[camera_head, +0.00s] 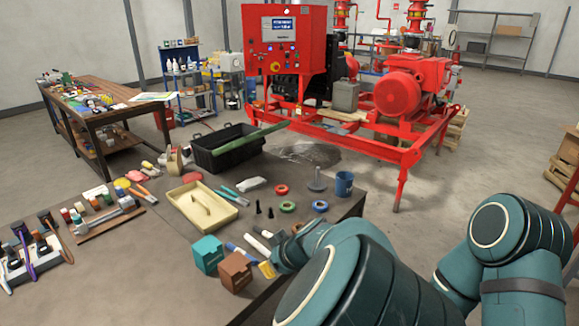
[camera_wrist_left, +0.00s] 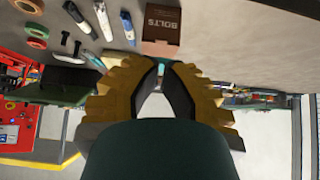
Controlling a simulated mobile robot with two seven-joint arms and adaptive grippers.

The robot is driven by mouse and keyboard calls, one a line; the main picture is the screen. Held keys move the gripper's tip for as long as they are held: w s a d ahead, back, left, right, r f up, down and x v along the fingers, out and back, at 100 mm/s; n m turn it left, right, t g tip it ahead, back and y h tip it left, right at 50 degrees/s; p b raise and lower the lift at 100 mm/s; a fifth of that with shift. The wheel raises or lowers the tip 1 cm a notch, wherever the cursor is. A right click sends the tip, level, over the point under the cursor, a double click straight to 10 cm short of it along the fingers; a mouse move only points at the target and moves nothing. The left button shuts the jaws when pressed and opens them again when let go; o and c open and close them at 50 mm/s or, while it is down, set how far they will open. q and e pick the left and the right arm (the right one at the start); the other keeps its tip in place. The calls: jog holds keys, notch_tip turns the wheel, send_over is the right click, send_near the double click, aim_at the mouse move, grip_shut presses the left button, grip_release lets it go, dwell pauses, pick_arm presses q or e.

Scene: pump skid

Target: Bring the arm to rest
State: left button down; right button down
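My teal arm fills the lower right of the head view. Its near link reaches in beside the brown box (camera_head: 236,271) at the bench's front edge. My left gripper (camera_wrist_left: 161,72) shows in the left wrist view with yellow-brown links and dark fingers. A narrow gap shows between its fingertips, and I see no clear object held there. The brown box, marked BOLTS, shows beyond the fingertips in the left wrist view (camera_wrist_left: 161,28). My right gripper is not seen.
The grey bench carries a teal box (camera_head: 207,254), a cream tray (camera_head: 240,199), a black crate (camera_head: 205,160), a blue mug (camera_head: 344,184), tape rings (camera_head: 287,206) and several tools. A red pump skid (camera_head: 400,150) stands behind it. Open floor lies right of the bench.

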pick_arm(q)
jog(key=s+a+f+m+g+h, duration=0.2)
jog(key=s+a+f, duration=0.15)
jog(key=f, duration=0.55)
jog(key=s+a+f+m+g+h, duration=0.2)
jog(key=s+a+f, duration=0.15)
jog(key=f, duration=0.45)
jog(key=s+d+f+m+h, duration=0.1)
jog(key=s+f+m+h, duration=0.1)
jog(key=s, duration=0.4)
jog(key=s+d+f+m+h, duration=0.1)
jog(key=s+f+m+h, duration=0.1)
jog(key=s, duration=0.5)
jog(key=shift+d+f+t+h, duration=0.4)
jog(key=shift+f+h, duration=0.2)
jog(key=shift+h, duration=0.4)
